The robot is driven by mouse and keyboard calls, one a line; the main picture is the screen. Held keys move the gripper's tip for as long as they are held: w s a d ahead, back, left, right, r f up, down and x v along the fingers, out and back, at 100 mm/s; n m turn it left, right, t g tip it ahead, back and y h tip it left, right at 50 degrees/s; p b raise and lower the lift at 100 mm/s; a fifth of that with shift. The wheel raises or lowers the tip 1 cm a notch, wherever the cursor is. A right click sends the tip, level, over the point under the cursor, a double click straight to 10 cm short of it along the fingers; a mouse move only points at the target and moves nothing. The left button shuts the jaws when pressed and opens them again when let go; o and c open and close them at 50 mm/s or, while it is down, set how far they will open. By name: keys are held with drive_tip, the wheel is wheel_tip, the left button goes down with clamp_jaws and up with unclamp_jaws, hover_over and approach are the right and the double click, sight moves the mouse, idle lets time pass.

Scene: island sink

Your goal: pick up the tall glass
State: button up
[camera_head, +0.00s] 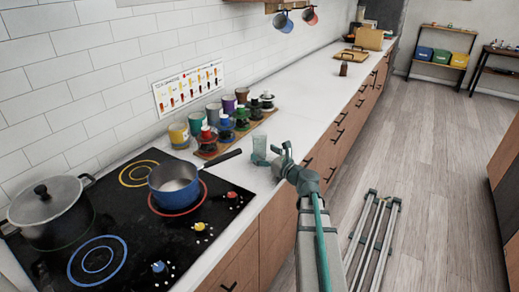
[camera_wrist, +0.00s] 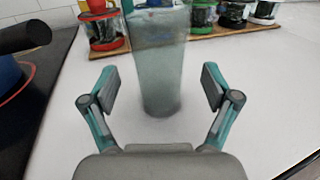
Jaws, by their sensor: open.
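The tall glass (camera_wrist: 160,75) stands upright on the white counter in the wrist view. It is a translucent grey-green, and its top runs out of the frame. My gripper (camera_wrist: 160,90) is open, with one finger to the left and one to the right of the glass. Clear space shows between each finger and the glass. In the head view the tall glass (camera_head: 259,147) is small, near the counter's front edge, with my gripper (camera_head: 279,158) close at its right.
A rack of several colourful jars (camera_head: 213,132) stands behind the glass. A blue pan (camera_head: 174,186) sits on the black stove (camera_head: 125,225) to the left, its dark handle reaching toward the glass. A large pot (camera_head: 48,210) is at far left. The counter (camera_head: 310,95) beyond is mostly clear.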

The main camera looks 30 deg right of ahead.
sight(265, 147)
drive_tip(key=x, duration=0.2)
drive_tip(key=shift+w, duration=0.4)
drive_tip(key=shift+s, duration=0.1)
drive_tip(key=c, duration=1.4)
drive_tip(key=shift+r, duration=0.15)
drive_tip(key=shift+r, duration=1.35)
drive_tip(key=shift+s+d+r+b, duration=0.15)
drive_tip(key=shift+s+r+b, duration=0.25)
drive_tip(key=shift+s+r, duration=1.55)
drive_tip(key=shift+s+d+r+b, duration=0.15)
drive_tip(key=shift+s+r+b, duration=0.2)
drive_tip(key=shift+s+r, duration=1.6)
drive_tip(key=shift+s+d+r+b, duration=0.15)
drive_tip(key=shift+s+r+b, duration=0.55)
drive_tip(key=shift+s, duration=2.2)
drive_tip(key=shift+s+r, duration=0.15)
drive_tip(key=shift+r, duration=0.2)
